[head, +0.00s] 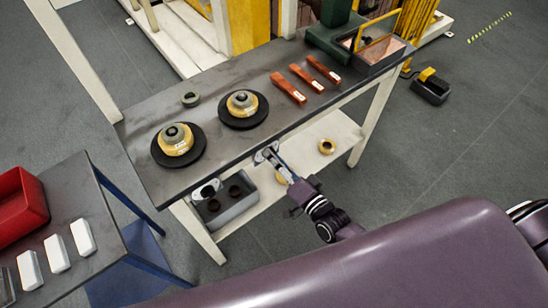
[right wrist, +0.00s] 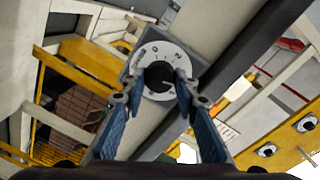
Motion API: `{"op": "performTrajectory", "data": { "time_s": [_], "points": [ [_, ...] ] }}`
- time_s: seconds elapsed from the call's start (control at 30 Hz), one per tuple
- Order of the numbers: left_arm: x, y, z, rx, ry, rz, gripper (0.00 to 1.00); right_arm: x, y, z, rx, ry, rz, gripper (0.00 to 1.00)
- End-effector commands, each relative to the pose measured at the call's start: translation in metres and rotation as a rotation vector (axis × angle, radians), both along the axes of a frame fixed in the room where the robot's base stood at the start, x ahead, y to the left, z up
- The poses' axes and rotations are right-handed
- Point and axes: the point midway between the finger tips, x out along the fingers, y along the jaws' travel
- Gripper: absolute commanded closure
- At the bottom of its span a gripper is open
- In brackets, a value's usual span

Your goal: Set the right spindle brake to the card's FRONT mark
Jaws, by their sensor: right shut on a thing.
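Two spindles stand on the grey bench, each a black disc with a yellow-and-grey core: the left spindle (head: 176,139) and the right spindle (head: 243,104). My right gripper (head: 269,154) is at the bench's front edge, below the right spindle. In the right wrist view its blue fingers (right wrist: 160,82) are shut on the dark knob (right wrist: 158,74) of the right spindle brake. A white numbered dial (right wrist: 166,53) surrounds the knob. A 0 and a 2 can be read, but the knob's exact setting is unclear. I cannot make out the card. My left gripper is out of view.
Several copper-coloured bars (head: 288,88) and a copper-lined tray (head: 378,55) lie on the bench's right part. A grey bin (head: 232,207) stands on the lower shelf (head: 285,183). A side table (head: 76,207) with a red bin (head: 18,205) is at left.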

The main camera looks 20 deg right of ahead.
Motion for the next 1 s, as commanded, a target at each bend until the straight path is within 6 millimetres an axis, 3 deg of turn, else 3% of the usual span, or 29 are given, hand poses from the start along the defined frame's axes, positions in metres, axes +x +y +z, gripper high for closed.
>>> {"op": "performTrajectory", "data": {
  "time_s": [0.43, 1.0],
  "points": [
    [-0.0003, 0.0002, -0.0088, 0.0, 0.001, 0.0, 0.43, 0.0003, -0.0012, -0.0009, 0.256, 0.093, 0.0, 0.97],
    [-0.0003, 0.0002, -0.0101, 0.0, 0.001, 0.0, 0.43, 0.0007, -0.0018, -0.0003, 0.313, 0.113, -0.001, 0.97]
  ]
}}
